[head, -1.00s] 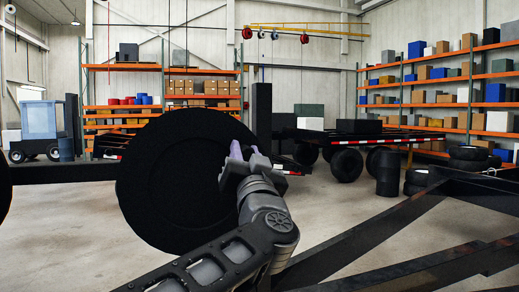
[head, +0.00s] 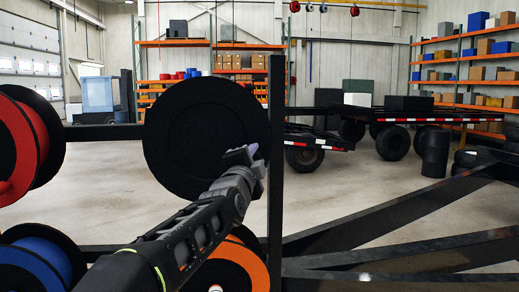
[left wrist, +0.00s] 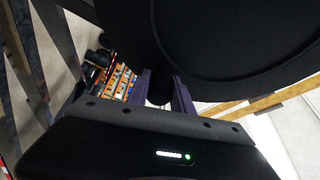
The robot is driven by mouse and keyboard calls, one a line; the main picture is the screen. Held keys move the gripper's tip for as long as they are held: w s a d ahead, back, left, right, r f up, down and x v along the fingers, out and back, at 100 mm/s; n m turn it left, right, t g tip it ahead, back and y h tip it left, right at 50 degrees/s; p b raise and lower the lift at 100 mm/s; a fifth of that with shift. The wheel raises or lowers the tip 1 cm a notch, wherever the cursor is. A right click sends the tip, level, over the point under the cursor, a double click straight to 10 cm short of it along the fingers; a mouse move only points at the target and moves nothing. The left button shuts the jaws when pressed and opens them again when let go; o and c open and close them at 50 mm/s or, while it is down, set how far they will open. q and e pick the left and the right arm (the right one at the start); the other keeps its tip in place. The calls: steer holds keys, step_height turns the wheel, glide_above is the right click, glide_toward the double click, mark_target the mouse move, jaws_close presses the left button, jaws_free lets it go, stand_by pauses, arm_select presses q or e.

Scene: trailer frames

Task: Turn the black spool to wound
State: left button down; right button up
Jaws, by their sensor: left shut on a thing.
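The black spool (head: 200,135) is a large dark disc in the middle of the head view, mounted on a dark rack post. It also fills the top of the left wrist view (left wrist: 235,40). My left gripper (head: 246,152) is at the right part of the spool's face, its arm coming up from below. In the left wrist view its purple fingers (left wrist: 162,85) are closed on a small dark round peg (left wrist: 157,92) by the spool's face. How the peg joins the spool is hard to see. My right gripper is out of view.
A red spool (head: 22,145) and a blue spool (head: 40,262) sit at the left, and an orange spool (head: 236,265) below the black one. A dark upright post (head: 276,165) stands just right of the gripper. Dark beams (head: 400,215) cross the lower right.

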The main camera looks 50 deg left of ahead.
arm_select(q)
steer(key=s+a+f+m+g+h+b, duration=0.1)
steer(key=s+a+f+m+g+b, duration=0.1)
steer(key=f+m, duration=0.4)
steer(key=shift+s+a+f+m+h+b, duration=0.2)
steer(key=shift+s+f+m+h+b, duration=0.2)
steer(key=shift+s+m, duration=0.35)
steer(key=c, duration=1.1)
jaws_free()
steer(key=shift+r, duration=0.1)
steer(key=shift+s, duration=0.1)
